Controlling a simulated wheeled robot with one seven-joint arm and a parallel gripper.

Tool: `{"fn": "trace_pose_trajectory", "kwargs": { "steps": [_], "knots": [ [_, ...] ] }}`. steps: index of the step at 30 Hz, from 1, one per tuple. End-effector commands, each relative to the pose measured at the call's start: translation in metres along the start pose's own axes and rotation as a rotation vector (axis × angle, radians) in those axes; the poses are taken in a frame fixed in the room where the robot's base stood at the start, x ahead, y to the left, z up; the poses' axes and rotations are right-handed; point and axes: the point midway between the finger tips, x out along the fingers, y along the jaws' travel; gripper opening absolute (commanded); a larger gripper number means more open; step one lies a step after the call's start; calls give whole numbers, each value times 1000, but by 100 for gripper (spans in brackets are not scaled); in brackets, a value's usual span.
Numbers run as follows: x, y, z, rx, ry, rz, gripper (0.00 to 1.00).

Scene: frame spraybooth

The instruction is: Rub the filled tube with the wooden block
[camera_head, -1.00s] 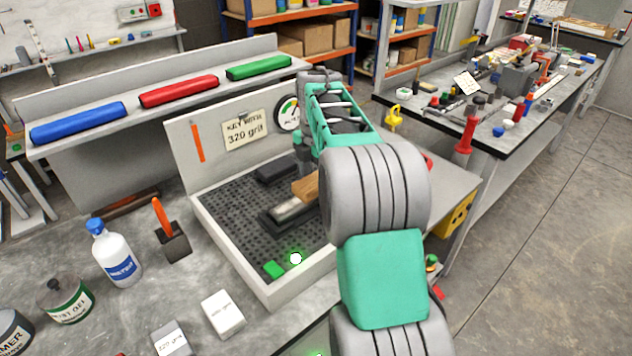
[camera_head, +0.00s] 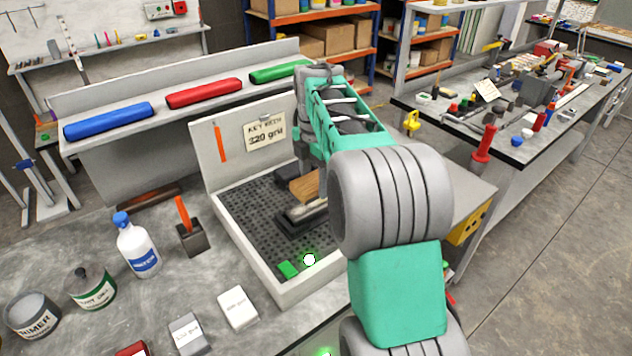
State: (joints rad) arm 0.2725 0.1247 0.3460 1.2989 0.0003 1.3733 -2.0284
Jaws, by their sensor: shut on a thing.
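The filled tube (camera_head: 303,213) is a short pale grey piece lying on a dark base on the perforated floor of the booth tray. The wooden block (camera_head: 304,188) is tan and sits just behind and above the tube. Whether it touches the tube I cannot tell. My gripper (camera_head: 317,178) is shut on the wooden block. Its fingers and the block's right end are mostly hidden behind my green and grey arm.
The booth tray (camera_head: 257,275) has a raised rim and a back panel with a 320 grit sign (camera_head: 264,132). A dark block (camera_head: 287,175) lies behind the wooden block. A bottle (camera_head: 136,247), tins and grit blocks stand on the bench at left. Blue, red and green bars lie on the shelf behind.

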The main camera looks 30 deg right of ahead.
Motion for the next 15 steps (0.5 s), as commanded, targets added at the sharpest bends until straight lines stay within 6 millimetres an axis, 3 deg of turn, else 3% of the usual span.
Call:
{"fn": "trace_pose_trajectory", "kwargs": {
  "steps": [9,15],
  "knots": [
    [-33,2,-3,-6,-1,1,18],
    [-38,2,-4,-7,0,1,18]
  ]
}}
